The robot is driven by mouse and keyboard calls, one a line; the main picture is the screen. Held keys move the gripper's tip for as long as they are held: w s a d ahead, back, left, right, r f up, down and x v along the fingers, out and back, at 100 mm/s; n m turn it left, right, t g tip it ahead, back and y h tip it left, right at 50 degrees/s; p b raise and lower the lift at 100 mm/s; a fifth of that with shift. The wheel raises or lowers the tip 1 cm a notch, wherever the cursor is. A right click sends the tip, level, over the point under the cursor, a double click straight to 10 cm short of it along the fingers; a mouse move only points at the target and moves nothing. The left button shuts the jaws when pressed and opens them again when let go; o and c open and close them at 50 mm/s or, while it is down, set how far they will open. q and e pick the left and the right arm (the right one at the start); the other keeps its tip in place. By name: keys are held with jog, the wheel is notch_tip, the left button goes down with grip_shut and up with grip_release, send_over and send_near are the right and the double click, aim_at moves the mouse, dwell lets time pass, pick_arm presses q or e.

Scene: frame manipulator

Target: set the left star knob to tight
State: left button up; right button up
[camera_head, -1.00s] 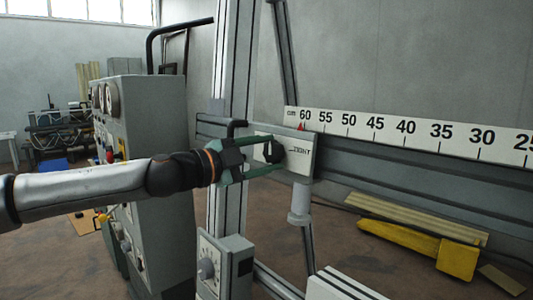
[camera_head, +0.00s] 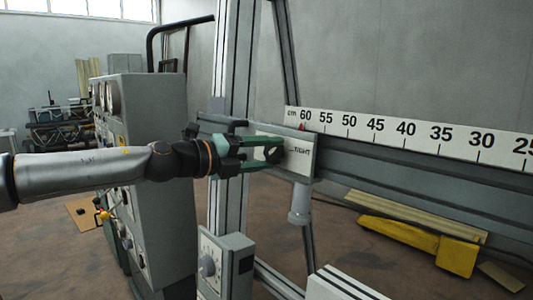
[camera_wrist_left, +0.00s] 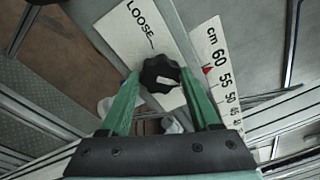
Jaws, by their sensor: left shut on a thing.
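The left star knob (camera_head: 273,154) is black and sits on a white plate (camera_head: 299,160) on the rail carriage. In the head view the word TIGHT shows on the plate to the right of the knob. In the left wrist view the knob (camera_wrist_left: 160,74) carries a pale pointer mark, and the word LOOSE shows at the upper left of the plate (camera_wrist_left: 138,33). My left gripper (camera_head: 268,155) has its green fingers on either side of the knob and is shut on it. The fingertips also show in the left wrist view (camera_wrist_left: 160,80). My right gripper is not in view.
A centimetre scale (camera_head: 408,132) runs along the rail to the right, with a red pointer near 60. A grey box with a dial (camera_head: 208,266) is below the arm. A control cabinet (camera_head: 150,150) stands behind my left arm. Yellow parts (camera_head: 457,257) lie on the floor.

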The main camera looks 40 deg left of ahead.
pick_arm(q)
jog(key=m, duration=0.5)
jog(key=shift+g, duration=0.3)
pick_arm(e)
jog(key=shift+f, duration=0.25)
pick_arm(q)
jog(key=o, duration=1.4)
jog(key=shift+c, duration=0.2)
jog(key=shift+s+a+r+b, duration=0.1)
jog(key=shift+s+a+b, duration=0.05)
jog(key=shift+s+b, duration=0.35)
jog(key=b+v, duration=0.3)
jog(key=v, duration=0.8)
jog(key=shift+s, duration=0.25)
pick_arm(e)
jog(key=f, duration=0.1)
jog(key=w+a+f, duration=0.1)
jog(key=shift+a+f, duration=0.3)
